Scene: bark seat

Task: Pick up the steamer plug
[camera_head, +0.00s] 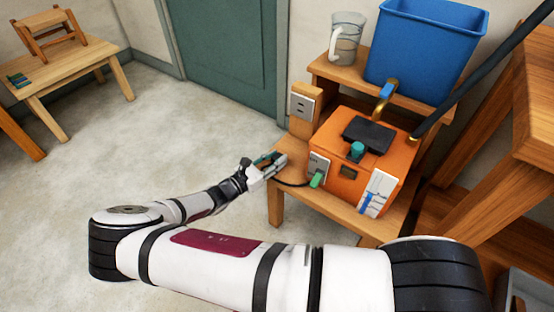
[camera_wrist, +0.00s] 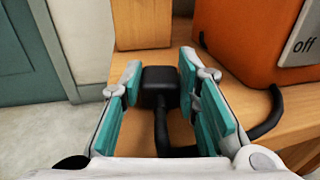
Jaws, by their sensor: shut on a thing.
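The steamer plug (camera_wrist: 160,84) is a black block with a black cord, seen in the wrist view between the teal finger pads. My gripper (camera_wrist: 160,90) is shut on it, one finger on each side. In the head view my gripper (camera_head: 268,166) is at the left edge of the wooden stand, and the plug is mostly hidden by the fingers. The cord runs from there to the orange steamer (camera_head: 378,150), which also shows in the wrist view (camera_wrist: 245,38).
A wooden block with a grey socket plate (camera_head: 302,106) stands behind my gripper on the stand (camera_head: 343,215). A blue bin (camera_head: 425,50) and a clear jug (camera_head: 346,40) sit on the upper shelf. The floor to the left is clear up to a small table (camera_head: 75,72).

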